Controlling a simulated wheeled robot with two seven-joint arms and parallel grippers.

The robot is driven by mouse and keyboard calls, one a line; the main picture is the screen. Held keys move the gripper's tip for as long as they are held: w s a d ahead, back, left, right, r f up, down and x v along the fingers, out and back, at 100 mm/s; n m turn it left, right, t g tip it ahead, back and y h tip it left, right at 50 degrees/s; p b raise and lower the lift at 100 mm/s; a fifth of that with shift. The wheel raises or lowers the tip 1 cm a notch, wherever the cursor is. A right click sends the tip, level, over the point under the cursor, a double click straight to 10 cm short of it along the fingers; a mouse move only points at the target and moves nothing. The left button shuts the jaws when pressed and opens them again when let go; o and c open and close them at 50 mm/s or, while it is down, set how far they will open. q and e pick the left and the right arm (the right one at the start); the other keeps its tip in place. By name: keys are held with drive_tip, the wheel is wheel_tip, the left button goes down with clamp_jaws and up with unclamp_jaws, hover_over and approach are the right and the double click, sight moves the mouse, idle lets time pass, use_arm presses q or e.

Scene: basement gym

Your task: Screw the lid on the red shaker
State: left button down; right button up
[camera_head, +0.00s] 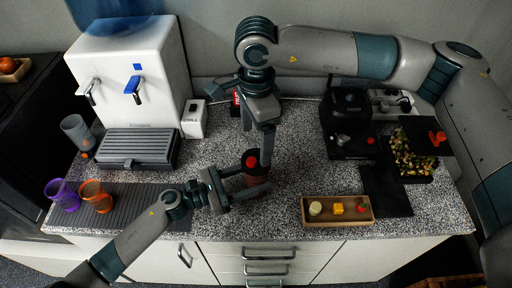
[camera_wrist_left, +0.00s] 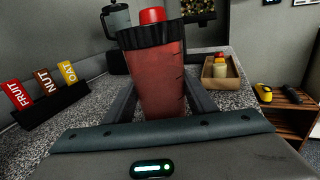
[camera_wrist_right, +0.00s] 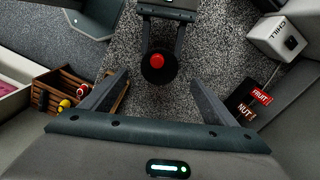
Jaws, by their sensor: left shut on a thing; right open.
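The red shaker (camera_head: 252,179) stands upright on the speckled counter, with a black lid and red cap (camera_head: 252,162) on its top. In the left wrist view its translucent red body (camera_wrist_left: 160,80) is between my fingers, and the black lid (camera_wrist_left: 155,35) sits on the rim; I cannot tell how tightly. My left gripper (camera_head: 254,184) is shut on the shaker's body from the front left. My right gripper (camera_head: 252,128) is open above and behind the shaker, pointing down. In the right wrist view the lid (camera_wrist_right: 157,74) lies ahead of the spread, empty fingers.
A white dispenser (camera_head: 128,70) stands at the back left, with purple (camera_head: 62,194) and orange (camera_head: 96,196) cups in front on a ribbed mat. A wooden tray (camera_head: 337,222) with small items lies to the right. A black machine (camera_head: 347,120) and dark bin stand farther right.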

wheel_tip(320, 180, up, 5)
drive_tip(key=shift+f, duration=0.1)
idle(0.3)
use_arm(q)
drive_tip(key=c, duration=0.7)
unclamp_jaws()
use_arm(e)
drive_tip(key=shift+f, duration=0.1)
